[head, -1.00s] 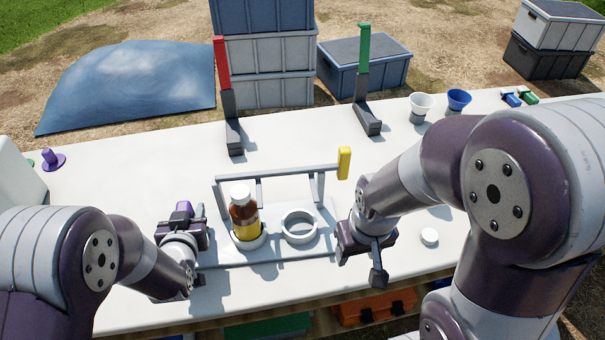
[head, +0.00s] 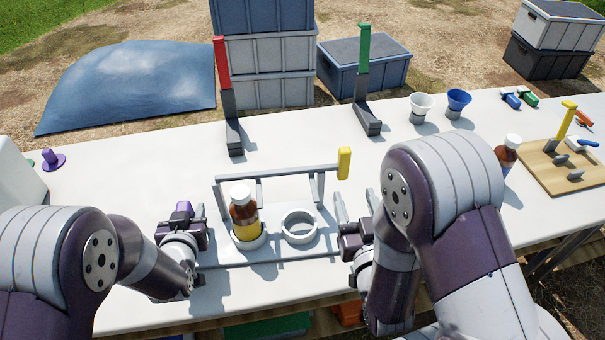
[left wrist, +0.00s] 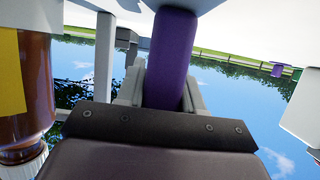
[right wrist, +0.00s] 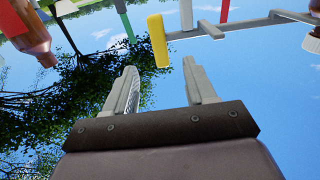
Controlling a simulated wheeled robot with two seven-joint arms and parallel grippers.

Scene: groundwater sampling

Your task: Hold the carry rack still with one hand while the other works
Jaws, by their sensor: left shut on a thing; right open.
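The grey carry rack (head: 270,250) stands on the white table, with a raised bar ending in a yellow block (head: 344,163). Its left ring holds an upright brown bottle (head: 243,212) with a yellow label and white cap. Its right ring (head: 299,226) is empty. My left gripper (head: 183,213) is shut on a purple grip (left wrist: 172,60) at the rack's left end. My right gripper (head: 356,199) is open and empty, just right of the rack, apart from it. The yellow block also shows beyond its fingers in the right wrist view (right wrist: 158,41).
Red (head: 222,65) and green (head: 363,50) topped stands rise behind the rack. White (head: 421,104) and blue (head: 459,99) cups stand at the back right. Another brown bottle (head: 507,154) stands beside a pegged wooden board (head: 548,181). The table's left back is mostly clear.

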